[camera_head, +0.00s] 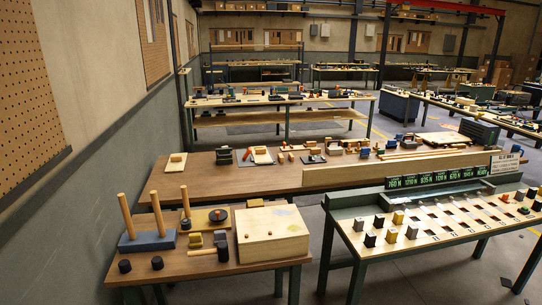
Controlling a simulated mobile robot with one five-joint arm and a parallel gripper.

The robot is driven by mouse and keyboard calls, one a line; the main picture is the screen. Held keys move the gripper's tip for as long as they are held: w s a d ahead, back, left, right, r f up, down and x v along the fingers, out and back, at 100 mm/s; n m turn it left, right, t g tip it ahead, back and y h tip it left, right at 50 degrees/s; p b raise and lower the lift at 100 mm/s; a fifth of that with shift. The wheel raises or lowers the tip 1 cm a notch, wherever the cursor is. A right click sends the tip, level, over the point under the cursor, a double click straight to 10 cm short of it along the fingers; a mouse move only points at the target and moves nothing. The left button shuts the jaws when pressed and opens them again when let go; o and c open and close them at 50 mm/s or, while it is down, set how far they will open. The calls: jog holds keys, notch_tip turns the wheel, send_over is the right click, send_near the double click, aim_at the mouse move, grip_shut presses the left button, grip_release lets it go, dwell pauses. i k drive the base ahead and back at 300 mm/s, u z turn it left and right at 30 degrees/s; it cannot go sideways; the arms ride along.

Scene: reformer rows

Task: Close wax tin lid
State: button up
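I cannot pick out a wax tin or its lid for sure; the small things are too far or too small to tell. A dark round piece (218,214) lies on a yellow board (200,220) on the near left table (190,268); I cannot tell whether it is a tin. Two small dark cylinders (157,263) stand near that table's front left edge. My gripper does not show in this view.
A blue block with wooden pegs (148,241) and a pale wooden box (271,235) occupy the near left table. A long brown table (230,180) with small items stands behind. A slotted table (440,240) with a lit sign (437,177) stands right. Grey floor shows between tables.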

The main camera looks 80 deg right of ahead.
aim_at(224, 156)
jog(key=z, duration=2.25)
jog(key=i, duration=1.7)
jog(key=z, duration=0.05)
jog(key=k, duration=1)
jog(key=z, duration=2.6)
jog(key=i, duration=0.6)
jog(key=z, duration=0.15)
